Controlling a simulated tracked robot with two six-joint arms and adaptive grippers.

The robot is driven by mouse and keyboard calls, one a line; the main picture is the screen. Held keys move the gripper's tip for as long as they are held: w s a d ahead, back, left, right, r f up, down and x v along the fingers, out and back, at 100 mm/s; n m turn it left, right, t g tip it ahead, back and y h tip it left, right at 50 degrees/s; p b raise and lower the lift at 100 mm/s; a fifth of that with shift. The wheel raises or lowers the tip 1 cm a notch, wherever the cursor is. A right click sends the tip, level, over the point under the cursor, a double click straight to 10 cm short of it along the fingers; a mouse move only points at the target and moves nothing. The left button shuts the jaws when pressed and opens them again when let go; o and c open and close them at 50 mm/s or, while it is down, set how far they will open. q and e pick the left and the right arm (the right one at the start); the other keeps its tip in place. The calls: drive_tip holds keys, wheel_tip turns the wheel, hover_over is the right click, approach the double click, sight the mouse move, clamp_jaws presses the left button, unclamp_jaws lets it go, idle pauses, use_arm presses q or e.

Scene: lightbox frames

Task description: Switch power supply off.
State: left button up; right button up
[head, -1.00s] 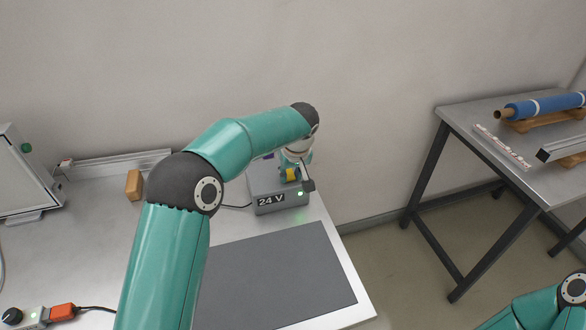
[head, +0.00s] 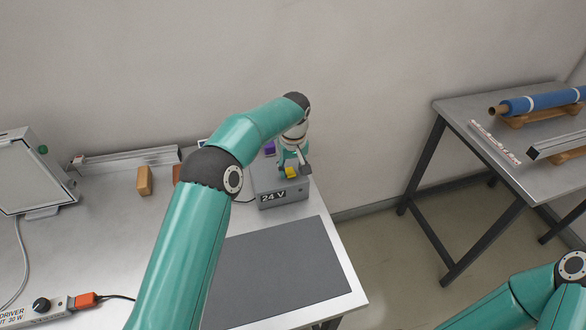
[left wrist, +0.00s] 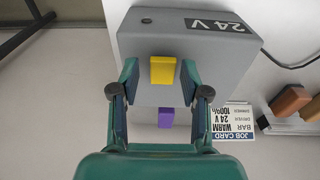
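The power supply (head: 283,195) is a grey box marked "24 V" at the far right corner of the left table. It also shows in the left wrist view (left wrist: 212,62). A yellow switch piece (left wrist: 162,69) is on it, also seen in the head view (head: 291,173). My left gripper (left wrist: 158,72) is open, with one finger on each side of the yellow piece and visible gaps to it. In the head view my left gripper (head: 296,164) is over the box. No lit lamp shows on the front. My right gripper is out of view.
A purple piece (left wrist: 166,117) shows at the box's far edge. A job card (left wrist: 232,122) and brown blocks (head: 145,180) are nearby. A dark grey mat (head: 283,267) lies in front. Another table (head: 470,105) stands right, across a floor gap.

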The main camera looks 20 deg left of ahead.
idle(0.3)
use_arm(q)
wheel_tip(320, 180, up, 12)
drive_tip(key=s, duration=0.1)
drive_tip(key=shift+d, duration=0.3)
drive_tip(key=shift+f, duration=0.2)
idle(0.3)
